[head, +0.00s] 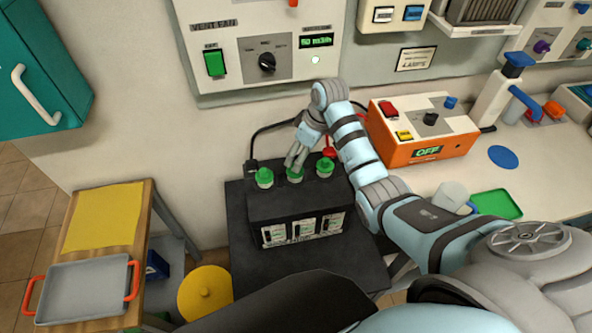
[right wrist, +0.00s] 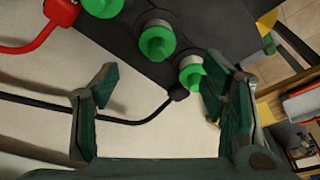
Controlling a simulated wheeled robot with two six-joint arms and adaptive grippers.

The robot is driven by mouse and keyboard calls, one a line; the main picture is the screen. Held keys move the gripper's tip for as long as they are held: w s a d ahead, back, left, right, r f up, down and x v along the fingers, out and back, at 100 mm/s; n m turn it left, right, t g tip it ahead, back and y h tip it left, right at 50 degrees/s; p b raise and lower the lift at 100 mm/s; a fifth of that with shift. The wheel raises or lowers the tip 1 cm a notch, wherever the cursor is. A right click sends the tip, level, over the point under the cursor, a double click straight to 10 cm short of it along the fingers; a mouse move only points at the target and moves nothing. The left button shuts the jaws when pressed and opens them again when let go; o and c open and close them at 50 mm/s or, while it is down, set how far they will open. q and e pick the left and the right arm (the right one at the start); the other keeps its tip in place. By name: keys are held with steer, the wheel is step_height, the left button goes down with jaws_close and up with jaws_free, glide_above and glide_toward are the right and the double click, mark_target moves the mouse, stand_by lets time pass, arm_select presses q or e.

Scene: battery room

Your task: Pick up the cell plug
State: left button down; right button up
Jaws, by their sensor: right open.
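A black battery (head: 292,205) stands on a dark stand with three green cell plugs in a row on top: the left plug (head: 264,178), the middle plug (head: 295,175) and the right plug (head: 325,168). My right gripper (head: 297,158) is over the battery top, at the middle plug, and partly covers it. In the right wrist view the gripper (right wrist: 160,78) is open and empty. One plug (right wrist: 157,42) lies ahead of the gap between its fingers, and another plug (right wrist: 191,72) is close beside the right-hand finger. My left gripper is not in view.
A red clamp (head: 330,152) and a black cable (head: 262,135) lie at the battery's back. An orange charger (head: 425,140) reading OFF stands on the bench to the right. A grey tray (head: 85,290) and yellow cloth (head: 103,215) lie on the wooden table at left.

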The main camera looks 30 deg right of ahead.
steer(key=b+x, duration=0.2)
steer(key=x, duration=0.6)
steer(key=shift+w+f, duration=0.25)
steer(key=shift+r, duration=0.1)
steer(key=c, duration=0.9)
